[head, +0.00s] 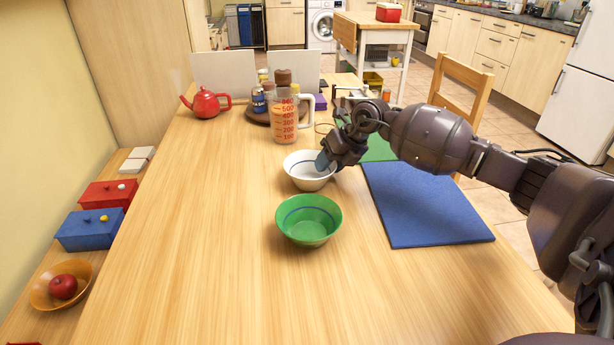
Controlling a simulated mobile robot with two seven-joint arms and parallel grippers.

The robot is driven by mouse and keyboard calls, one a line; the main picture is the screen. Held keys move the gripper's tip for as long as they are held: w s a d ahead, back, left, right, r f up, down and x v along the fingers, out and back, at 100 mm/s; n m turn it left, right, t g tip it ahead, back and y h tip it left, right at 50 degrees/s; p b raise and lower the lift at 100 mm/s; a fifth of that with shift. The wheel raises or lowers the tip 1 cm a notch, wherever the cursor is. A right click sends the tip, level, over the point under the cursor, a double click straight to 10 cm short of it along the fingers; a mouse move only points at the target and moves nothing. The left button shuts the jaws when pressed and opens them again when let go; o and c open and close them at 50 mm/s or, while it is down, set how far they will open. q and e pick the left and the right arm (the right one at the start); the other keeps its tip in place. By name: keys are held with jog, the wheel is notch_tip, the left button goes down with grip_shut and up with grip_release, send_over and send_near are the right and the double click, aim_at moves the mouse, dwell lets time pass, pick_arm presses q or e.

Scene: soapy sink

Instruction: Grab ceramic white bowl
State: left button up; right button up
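The white ceramic bowl (303,181) stands upright on the wooden table, with a dark line around its inside. It is in the middle of the head view, just behind the green bowl. My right gripper (325,163) reaches in from the right and is at the white bowl's right rim. A blue-grey fingertip overlaps the inside of the rim. The other finger is hidden, so I cannot tell whether the gripper is closed on the rim. My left gripper is not in view.
A green bowl (309,232) stands close in front. A blue mat (424,204) lies to the right and a green mat (381,149) behind it. A measuring jug (284,118) and a red teapot (206,103) stand farther back. The table's left and front areas are clear.

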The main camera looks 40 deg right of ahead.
jog(key=shift+r, duration=0.2)
grip_shut()
